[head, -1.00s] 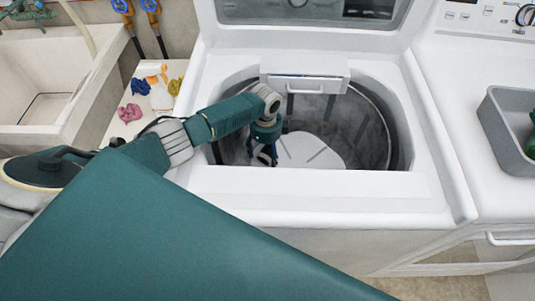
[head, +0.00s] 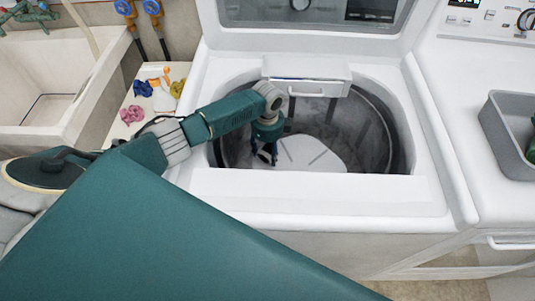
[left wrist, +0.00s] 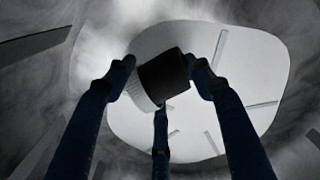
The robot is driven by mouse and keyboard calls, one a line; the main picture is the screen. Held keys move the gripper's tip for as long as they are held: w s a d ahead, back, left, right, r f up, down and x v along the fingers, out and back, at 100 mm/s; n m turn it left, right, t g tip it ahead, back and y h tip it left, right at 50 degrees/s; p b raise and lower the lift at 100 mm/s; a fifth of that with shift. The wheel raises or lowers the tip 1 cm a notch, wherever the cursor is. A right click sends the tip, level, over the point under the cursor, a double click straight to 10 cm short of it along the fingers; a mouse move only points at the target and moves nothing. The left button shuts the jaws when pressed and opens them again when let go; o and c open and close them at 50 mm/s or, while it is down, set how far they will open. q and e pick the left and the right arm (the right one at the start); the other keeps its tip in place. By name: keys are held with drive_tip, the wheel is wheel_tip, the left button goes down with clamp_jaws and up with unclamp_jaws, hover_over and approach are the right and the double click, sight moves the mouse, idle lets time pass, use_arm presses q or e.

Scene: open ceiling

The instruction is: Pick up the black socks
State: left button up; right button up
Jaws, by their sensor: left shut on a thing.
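My left gripper (head: 268,155) reaches down into the open drum of the top-loading washing machine (head: 320,190). In the left wrist view its three dark fingers (left wrist: 160,88) close around a small black rolled thing, which I take for the black socks (left wrist: 163,74). A pale ribbed edge shows at its lower left. The socks sit between the fingertips over the pale plate (left wrist: 255,75) at the drum's bottom; I cannot tell if they touch it. In the head view the socks are hidden by the gripper. My right gripper is not in view.
The drum's rim and a white dispenser (head: 305,72) surround the arm closely. The lid (head: 310,14) stands open behind. A grey bin (head: 505,140) is on the machine at right.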

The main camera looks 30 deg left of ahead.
sight(268, 149)
use_arm(q)
wheel_tip(268, 149, up, 18)
idle(0.3)
